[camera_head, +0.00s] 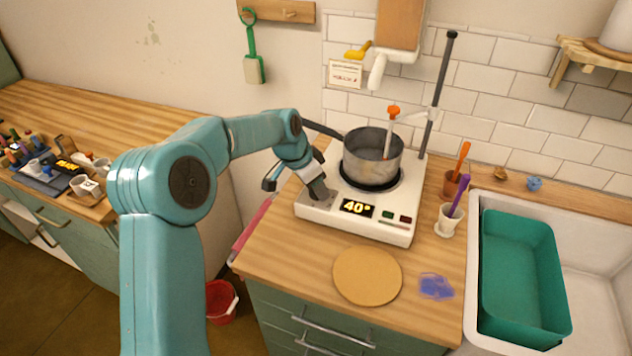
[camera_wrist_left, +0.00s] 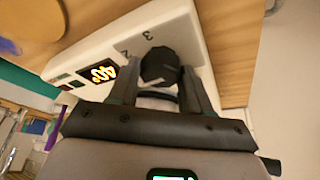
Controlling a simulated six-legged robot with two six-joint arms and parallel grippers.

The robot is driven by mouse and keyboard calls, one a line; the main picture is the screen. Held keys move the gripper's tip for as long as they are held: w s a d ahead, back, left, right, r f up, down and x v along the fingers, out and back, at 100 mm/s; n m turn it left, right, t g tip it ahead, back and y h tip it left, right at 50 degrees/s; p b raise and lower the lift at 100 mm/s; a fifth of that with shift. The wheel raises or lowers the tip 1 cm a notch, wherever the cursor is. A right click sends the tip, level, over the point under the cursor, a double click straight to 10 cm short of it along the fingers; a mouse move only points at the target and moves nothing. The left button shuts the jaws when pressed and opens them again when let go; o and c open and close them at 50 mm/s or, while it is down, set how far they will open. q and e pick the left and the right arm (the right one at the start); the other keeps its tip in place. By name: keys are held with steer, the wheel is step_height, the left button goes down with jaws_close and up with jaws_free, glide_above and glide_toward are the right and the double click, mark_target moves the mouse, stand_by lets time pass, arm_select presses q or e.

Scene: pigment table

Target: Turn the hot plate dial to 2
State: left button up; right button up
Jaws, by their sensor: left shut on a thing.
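The white hot plate (camera_head: 392,230) stands on the wooden counter, with a grey pot (camera_head: 372,160) on its round heating plate. Its display (camera_head: 357,208) reads 40°, and it also shows in the left wrist view (camera_wrist_left: 99,74). My left gripper (camera_head: 320,193) is at the front left corner of the hot plate. In the left wrist view the black dial (camera_wrist_left: 160,66) sits between its two fingers, which are shut on it. The numbers 2 and 3 show beside the dial. The dial's pointer is hard to make out. My right gripper is not in view.
A round wooden board (camera_head: 367,276) and a blue smear (camera_head: 436,286) are on the counter in front. Cups with an orange and a purple tool (camera_head: 449,219) stand right of the hot plate. A stand rod (camera_head: 436,95) rises behind. A green basin (camera_head: 522,270) sits in the sink.

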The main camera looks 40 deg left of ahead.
arm_select(q)
steer(key=m+h, duration=0.1)
steer(key=m, duration=0.2)
steer(key=shift+a+r+m+g+p, duration=0.1)
steer(key=shift+a+m+g+p, duration=0.05)
steer(key=shift+m+g+p, duration=0.2)
steer(key=shift+w+a+m+g+h+p, duration=0.1)
steer(key=shift+m+g+h+p, duration=0.5)
steer(key=shift+m, duration=1.15)
steer(key=o, duration=1)
steer(key=p+v, duration=0.2)
steer(key=v, duration=1.4)
steer(key=shift+r, duration=0.15)
